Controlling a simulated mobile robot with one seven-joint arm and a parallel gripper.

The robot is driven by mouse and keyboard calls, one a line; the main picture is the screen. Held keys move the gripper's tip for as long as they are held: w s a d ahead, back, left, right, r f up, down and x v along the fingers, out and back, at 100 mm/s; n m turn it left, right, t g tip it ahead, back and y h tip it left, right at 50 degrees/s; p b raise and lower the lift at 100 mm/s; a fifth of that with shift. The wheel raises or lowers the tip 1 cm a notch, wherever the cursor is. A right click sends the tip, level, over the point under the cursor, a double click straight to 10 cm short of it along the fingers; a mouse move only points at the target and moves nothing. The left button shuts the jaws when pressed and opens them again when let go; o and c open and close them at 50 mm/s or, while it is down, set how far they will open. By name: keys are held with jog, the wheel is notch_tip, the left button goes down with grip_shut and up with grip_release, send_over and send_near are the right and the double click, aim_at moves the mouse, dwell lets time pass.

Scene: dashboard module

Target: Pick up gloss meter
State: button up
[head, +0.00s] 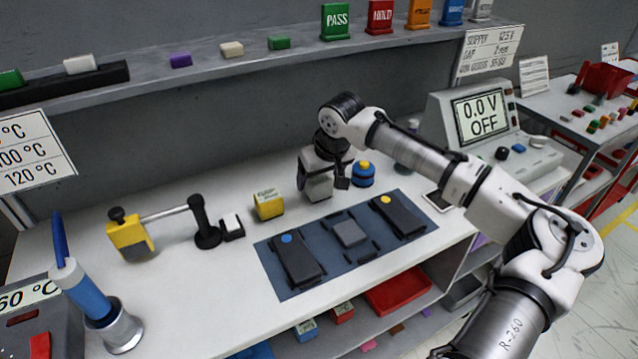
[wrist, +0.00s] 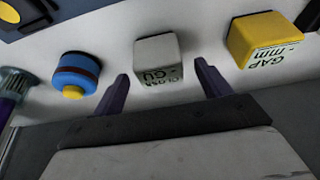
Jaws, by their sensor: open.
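The gloss meter (wrist: 158,59) is a small pale grey block with dark lettering that reads GLOSS and GU, standing on the white bench. In the wrist view it lies just ahead of the fingertips, between their lines. My gripper (wrist: 163,84) is open, with one dark finger to each side and nothing held. In the head view my gripper (head: 328,182) is low over the bench behind the dark mat, and it largely covers the gloss meter there.
A blue button with a yellow cap (head: 363,173) stands close on one side, and a yellow gap gauge (head: 268,204) on the other. The dark mat (head: 284,291) with black parts lies in front. A shelf (head: 200,75) runs behind; a meter console (head: 480,115) stands right.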

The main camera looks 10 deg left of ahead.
jog(key=shift+x, duration=0.95)
jog(key=shift+c, duration=0.2)
jog(key=c, duration=1.1)
